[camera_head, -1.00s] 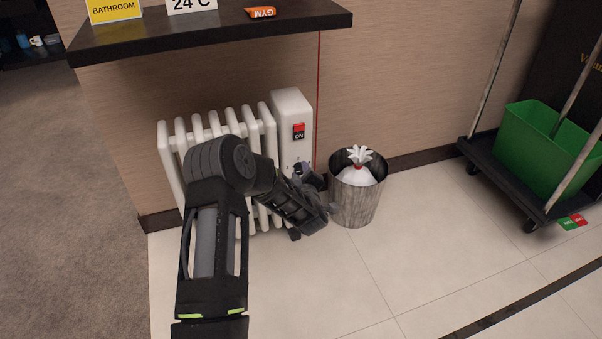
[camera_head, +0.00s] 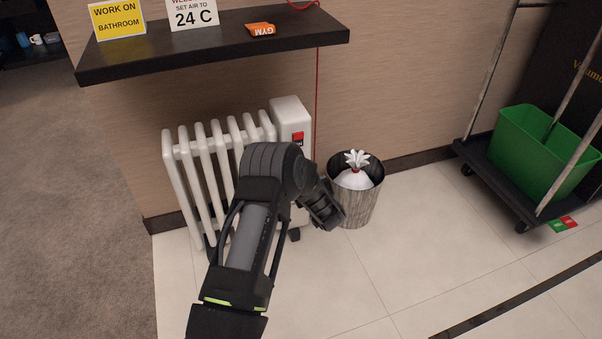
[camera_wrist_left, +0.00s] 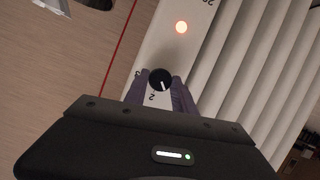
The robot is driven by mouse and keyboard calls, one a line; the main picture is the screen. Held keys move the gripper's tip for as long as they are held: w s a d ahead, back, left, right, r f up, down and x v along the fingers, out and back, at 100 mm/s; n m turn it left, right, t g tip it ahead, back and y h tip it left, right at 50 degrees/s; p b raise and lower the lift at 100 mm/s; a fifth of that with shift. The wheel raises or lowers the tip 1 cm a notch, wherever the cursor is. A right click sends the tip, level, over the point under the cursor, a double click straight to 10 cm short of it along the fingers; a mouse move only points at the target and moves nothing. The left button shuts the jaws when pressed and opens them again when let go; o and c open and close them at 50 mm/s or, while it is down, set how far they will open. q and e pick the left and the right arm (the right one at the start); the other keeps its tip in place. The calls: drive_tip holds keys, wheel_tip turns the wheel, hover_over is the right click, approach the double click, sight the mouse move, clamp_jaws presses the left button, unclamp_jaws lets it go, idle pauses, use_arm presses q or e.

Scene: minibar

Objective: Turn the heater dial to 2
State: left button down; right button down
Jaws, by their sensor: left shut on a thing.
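The white heater (camera_head: 203,170) stands against the counter wall, with a control box (camera_head: 291,117) and a red switch (camera_head: 298,137) at its right end. The small black dial (camera_wrist_left: 160,79) shows in the left wrist view, with a short white pointer mark angled down in the picture. A printed 2 (camera_wrist_left: 151,97) is just below the dial. My left gripper (camera_wrist_left: 161,90) is shut on the dial, one finger on each side. In the head view my left arm hides the dial and fingertips. My right gripper is out of view.
A bin (camera_head: 355,205) with a white bag stands right of the heater, close to my left wrist. A dark shelf (camera_head: 210,50) overhangs the heater. A green tub (camera_head: 535,150) sits on a cart at right.

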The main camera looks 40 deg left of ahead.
use_arm(q)
drive_tip(key=shift+w+d+f+m+g+y+p, duration=0.1)
drive_tip(key=shift+m+g+y, duration=0.35)
drive_tip(key=shift+m, duration=0.55)
drive_tip(key=shift+m+g+y+p, duration=0.1)
drive_tip(key=shift+m+g+y, duration=0.3)
drive_tip(key=shift+m, duration=0.6)
drive_tip(key=shift+w+d+f+m+g+y+p, duration=0.1)
drive_tip(key=shift+m+g+y, duration=0.35)
drive_tip(key=shift+m, duration=0.55)
drive_tip(key=c, duration=1.1)
unclamp_jaws()
drive_tip(key=shift+r, duration=0.1)
drive_tip(key=shift+o, duration=0.2)
